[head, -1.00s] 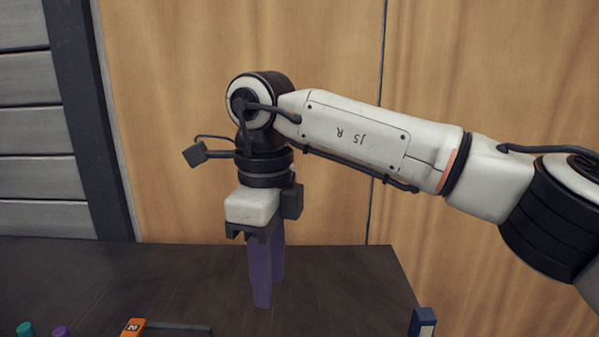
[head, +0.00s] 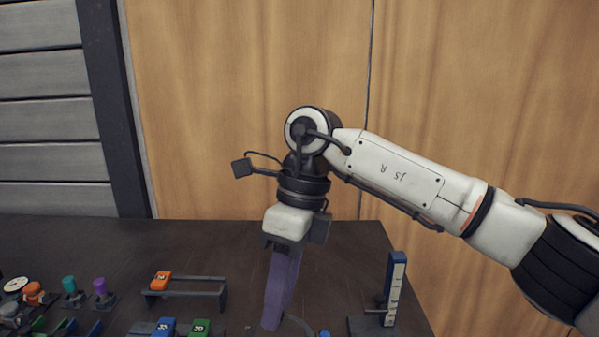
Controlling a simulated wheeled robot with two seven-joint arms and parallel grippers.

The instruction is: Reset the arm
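My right arm comes in from the right, and its gripper (head: 272,322) points down over the dark table. Its two long purple fingers overlap from this angle, so the gap between them cannot be judged. No object shows between the fingers. The fingertips are near the table's middle; whether they touch anything cannot be told. My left gripper is not in view.
A dark table (head: 220,240) stands before a wooden wall. An orange block (head: 161,281) sits on a low dark rack. Several coloured parts crowd the left. A blue-and-white upright gauge (head: 396,285) stands right.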

